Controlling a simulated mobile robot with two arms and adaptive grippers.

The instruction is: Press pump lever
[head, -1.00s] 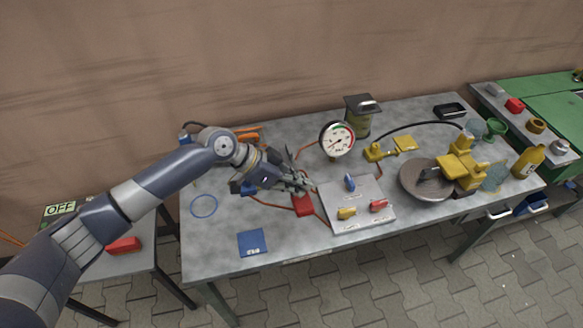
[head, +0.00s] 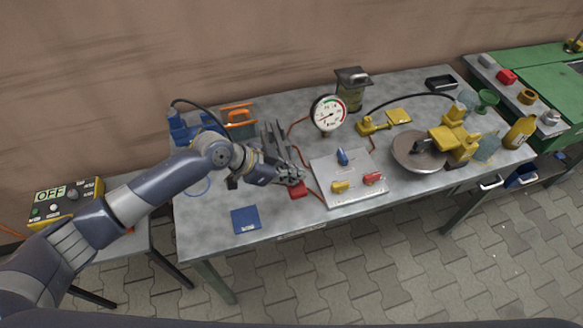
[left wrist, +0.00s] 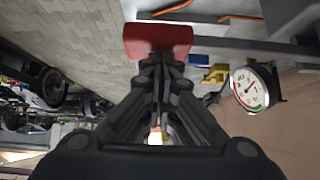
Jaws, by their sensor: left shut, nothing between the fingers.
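A red block (head: 298,190), which looks like the lever's grip, shows beside my left fingertips. In the left wrist view it is a red block (left wrist: 158,38) straight ahead of the fingers, with a dark grey bar running right from it. My left gripper (head: 299,176) is shut and empty, close to the red block and partly covering it. I cannot tell whether they touch. Dark grey upright bars (head: 276,142) stand behind the gripper; my wrist hides their lower part. A round pressure gauge (head: 328,114) stands behind; it also shows in the left wrist view (left wrist: 250,88).
A grey plate (head: 332,170) with blue, yellow and red handles lies right of the gripper. A blue device (head: 183,128) with a hose stands at the back left. A yellow pedal-like part (head: 372,125) and a grey disc (head: 417,158) lie farther right.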

